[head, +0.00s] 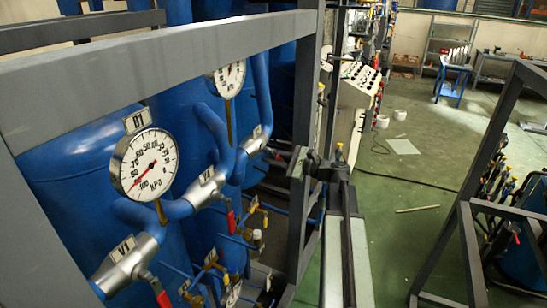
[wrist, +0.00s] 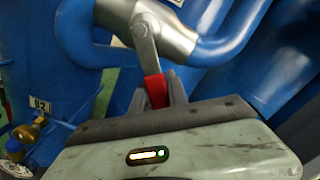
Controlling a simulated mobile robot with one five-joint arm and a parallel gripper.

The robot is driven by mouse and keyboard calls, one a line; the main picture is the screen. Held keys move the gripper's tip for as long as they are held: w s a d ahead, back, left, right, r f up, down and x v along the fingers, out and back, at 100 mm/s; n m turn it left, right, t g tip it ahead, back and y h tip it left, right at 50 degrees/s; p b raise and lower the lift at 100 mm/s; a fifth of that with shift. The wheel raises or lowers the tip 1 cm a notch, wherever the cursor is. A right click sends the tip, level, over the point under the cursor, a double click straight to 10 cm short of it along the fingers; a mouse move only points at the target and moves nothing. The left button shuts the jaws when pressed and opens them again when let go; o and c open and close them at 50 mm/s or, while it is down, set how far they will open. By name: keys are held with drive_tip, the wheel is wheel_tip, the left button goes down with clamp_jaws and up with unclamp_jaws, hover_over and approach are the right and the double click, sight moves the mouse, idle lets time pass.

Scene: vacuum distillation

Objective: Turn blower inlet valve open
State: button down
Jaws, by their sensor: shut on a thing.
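In the wrist view a silver valve body (wrist: 165,28) sits in a blue pipe. Its metal lever (wrist: 146,48) points down toward me, roughly across the pipe, and ends in a red grip (wrist: 155,90). My gripper (wrist: 157,86) has its dark fingers on both sides of the red grip and is shut on it. I cannot read this valve's label.
Nearer valves V1 (head: 128,262) and VA (head: 207,187) have red levers hanging down. A pressure gauge (head: 146,164) stands above them. The grey frame post (head: 306,80) and top beam (head: 150,65) are close to my arm.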

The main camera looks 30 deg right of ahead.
sight(281, 159)
drive_tip(key=shift+d, duration=0.15)
drive_tip(key=c, duration=1.3)
unclamp_jaws()
drive_tip(key=shift+w, duration=0.1)
drive_tip(key=v, duration=0.7)
drive_tip(key=shift+s+d, duration=0.1)
drive_tip(key=shift+s, duration=0.25)
